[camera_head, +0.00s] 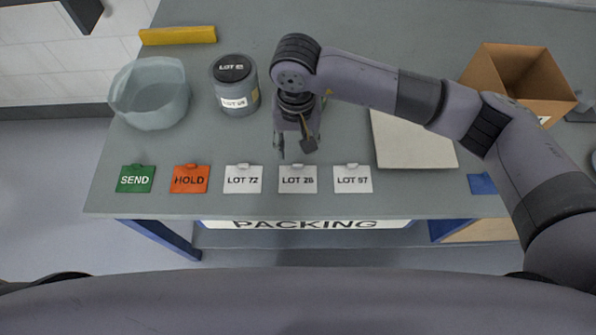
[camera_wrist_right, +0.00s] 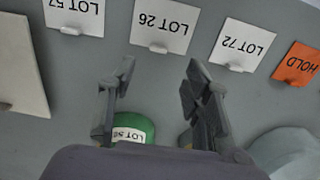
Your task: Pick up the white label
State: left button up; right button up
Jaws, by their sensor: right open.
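Three white labels lie in a row near the table's front edge: LOT 72 (camera_head: 242,187), LOT 26 (camera_head: 297,187) and LOT 57 (camera_head: 352,187). Each has a small tab on its far edge. They also show upside down in the right wrist view: LOT 72 (camera_wrist_right: 243,43), LOT 26 (camera_wrist_right: 160,25) and LOT 57 (camera_wrist_right: 75,14). My right gripper (camera_head: 296,148) points down, open and empty, just behind the LOT 26 label and apart from it. In the wrist view its fingers (camera_wrist_right: 160,80) show spread. My left gripper is not in view.
A green SEND card (camera_head: 136,186) and an orange HOLD card (camera_head: 189,186) continue the row leftward. Behind stand a translucent bowl (camera_head: 150,98) and a grey canister (camera_head: 237,98). A green-topped container (camera_wrist_right: 138,124) is near my gripper. A pale board (camera_head: 412,145) and cardboard box (camera_head: 500,75) are right.

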aim_at(298, 165)
notch_tip(298, 165, down, 3)
jog(key=shift+r, duration=0.1)
notch_tip(298, 165, down, 4)
jog(key=p, duration=0.2)
jog(key=shift+d+p, duration=0.1)
jog(key=shift+p, duration=0.2)
jog(key=shift+f, duration=0.65)
jog(key=shift+c, duration=0.5)
jog(key=c, duration=0.8)
